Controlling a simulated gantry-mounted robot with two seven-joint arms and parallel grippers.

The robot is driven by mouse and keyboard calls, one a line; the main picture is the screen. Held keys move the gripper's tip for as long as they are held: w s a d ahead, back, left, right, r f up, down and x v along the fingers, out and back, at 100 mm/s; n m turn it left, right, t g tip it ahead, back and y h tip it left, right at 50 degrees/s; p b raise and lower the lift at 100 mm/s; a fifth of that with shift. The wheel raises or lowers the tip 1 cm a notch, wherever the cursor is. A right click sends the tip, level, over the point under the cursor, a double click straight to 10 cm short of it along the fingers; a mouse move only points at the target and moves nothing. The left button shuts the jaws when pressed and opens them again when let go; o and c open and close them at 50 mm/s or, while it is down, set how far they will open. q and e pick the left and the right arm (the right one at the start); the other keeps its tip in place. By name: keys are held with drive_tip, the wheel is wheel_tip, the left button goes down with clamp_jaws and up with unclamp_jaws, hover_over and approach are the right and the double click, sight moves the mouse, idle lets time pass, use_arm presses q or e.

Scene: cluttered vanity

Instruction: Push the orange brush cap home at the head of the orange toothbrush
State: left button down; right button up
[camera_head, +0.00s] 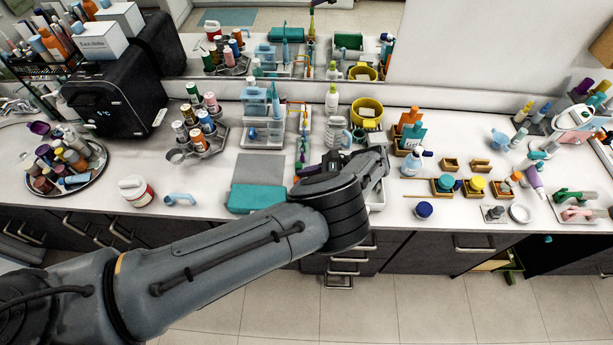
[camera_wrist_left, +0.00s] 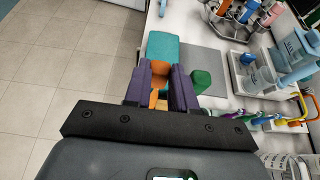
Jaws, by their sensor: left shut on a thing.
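My left gripper (camera_wrist_left: 165,88) has purple fingers closed on an orange piece (camera_wrist_left: 159,74), which looks like the orange brush cap. A lighter orange strip (camera_wrist_left: 153,98) shows nearer the palm between the fingers. I cannot tell whether it is the toothbrush or part of the cap, nor how far the two are joined. In the head view my left gripper (camera_head: 306,174) is low over the counter's front, just right of the teal box, largely hidden by my wrist. My right gripper is not in view.
A green block (camera_wrist_left: 201,80) stands close beside one finger. A tray with a clear blue-lidded container (camera_wrist_left: 262,76) and several coloured handles stand to the right. The counter's front edge is close at left.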

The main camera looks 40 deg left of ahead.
use_arm(q)
drive_tip(key=shift+f, duration=0.15)
idle(0.4)
drive_tip(key=c, duration=0.8)
unclamp_jaws()
drive_tip(key=shift+c, duration=0.2)
drive_tip(key=b+v, duration=0.5)
drive_tip(key=v, duration=0.5)
drive_tip(key=shift+w+d, duration=0.2)
drive_tip(key=shift+d, duration=0.1)
